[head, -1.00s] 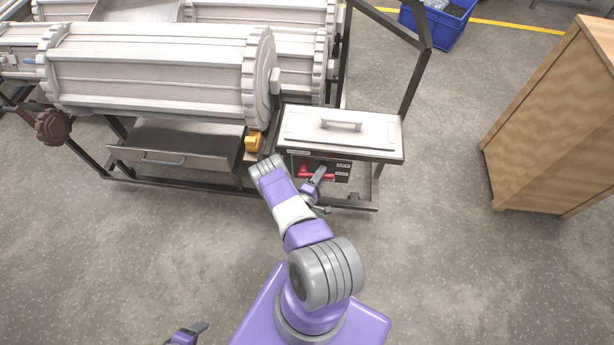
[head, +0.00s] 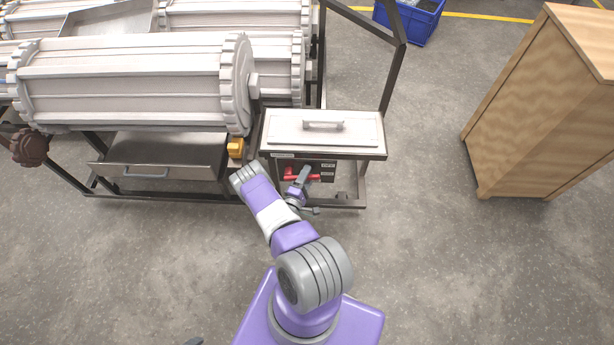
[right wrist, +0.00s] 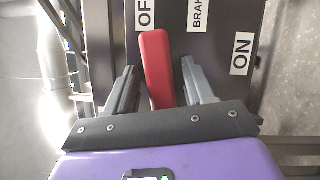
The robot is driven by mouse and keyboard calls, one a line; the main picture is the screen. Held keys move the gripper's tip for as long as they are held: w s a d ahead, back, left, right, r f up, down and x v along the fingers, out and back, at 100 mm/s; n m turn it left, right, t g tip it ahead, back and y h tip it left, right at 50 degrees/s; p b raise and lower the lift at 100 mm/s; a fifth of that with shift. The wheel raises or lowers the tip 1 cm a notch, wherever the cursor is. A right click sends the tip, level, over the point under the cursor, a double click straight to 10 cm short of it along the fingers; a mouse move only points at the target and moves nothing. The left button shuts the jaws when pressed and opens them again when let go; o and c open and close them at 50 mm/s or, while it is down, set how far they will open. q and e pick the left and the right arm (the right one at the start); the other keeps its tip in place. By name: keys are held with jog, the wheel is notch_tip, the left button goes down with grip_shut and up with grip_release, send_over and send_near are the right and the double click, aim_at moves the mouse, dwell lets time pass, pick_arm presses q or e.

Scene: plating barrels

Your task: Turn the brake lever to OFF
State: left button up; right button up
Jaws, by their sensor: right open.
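The red brake lever (head: 302,177) is on the dark panel (head: 325,170) of the lidded box, partly hidden by my right gripper in the head view. In the right wrist view the lever (right wrist: 158,70) stands between the two fingers of my right gripper (right wrist: 160,85), which is open with a gap on the right side; contact on the left is not clear. The OFF label (right wrist: 145,14) is beyond the lever's far end, the ON label (right wrist: 242,53) is off to the right, and a BRAKE label (right wrist: 197,14) is between them. A grey tip of my left gripper (head: 193,342) shows at the bottom edge.
The box has a pale lid (head: 325,128) with a handle. A large ribbed barrel (head: 125,85) and a metal drawer (head: 160,158) are to the left, with a yellow part (head: 236,147) beside the box. A wooden cabinet (head: 535,110) stands right. Floor between is clear.

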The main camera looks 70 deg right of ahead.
jog(key=a+p, duration=0.1)
jog(key=a, duration=0.6)
jog(key=shift+a+f, duration=0.25)
jog(key=shift+a, duration=0.05)
jog(key=shift+w, duration=0.1)
